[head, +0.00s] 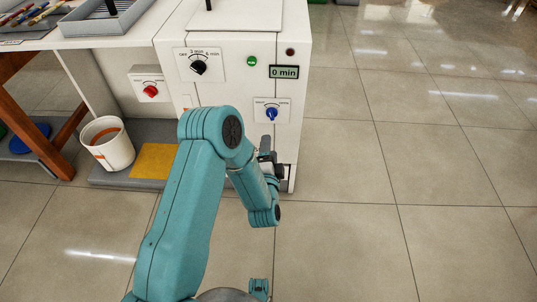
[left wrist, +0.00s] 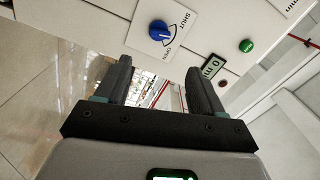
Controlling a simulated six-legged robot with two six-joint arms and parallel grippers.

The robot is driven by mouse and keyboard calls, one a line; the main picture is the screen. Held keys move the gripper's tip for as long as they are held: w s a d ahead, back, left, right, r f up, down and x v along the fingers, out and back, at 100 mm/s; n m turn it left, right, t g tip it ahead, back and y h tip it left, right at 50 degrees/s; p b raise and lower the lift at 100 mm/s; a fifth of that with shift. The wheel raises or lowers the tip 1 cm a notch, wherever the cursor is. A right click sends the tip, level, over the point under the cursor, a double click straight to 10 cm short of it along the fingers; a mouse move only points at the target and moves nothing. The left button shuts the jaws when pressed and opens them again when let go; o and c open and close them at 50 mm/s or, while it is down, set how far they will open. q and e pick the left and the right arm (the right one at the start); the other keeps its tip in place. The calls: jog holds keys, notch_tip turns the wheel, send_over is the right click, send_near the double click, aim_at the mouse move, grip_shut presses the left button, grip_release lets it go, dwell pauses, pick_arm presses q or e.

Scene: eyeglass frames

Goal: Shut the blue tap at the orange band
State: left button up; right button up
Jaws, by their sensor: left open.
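The blue tap (head: 271,114) is a knob on a white plate low on the front of the white cabinet. In the left wrist view the tap (left wrist: 159,30) sits by the words SHUT and OPEN, with a pale mark on its lower side toward OPEN. My left gripper (head: 266,154) is just below the tap in the head view. The wrist view shows its fingers (left wrist: 159,75) apart and empty, not touching the tap. My right gripper is not in view.
The cabinet (head: 233,110) also has a black dial (head: 199,67), a green light (head: 252,61), a dark red light (head: 290,52) and a display (head: 284,71) reading 0 min. A red knob (head: 150,91) is above the bucket. Tiled floor at right is clear.

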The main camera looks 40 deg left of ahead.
pick_arm(q)
jog(key=shift+v, duration=1.5)
dwell(6.5)
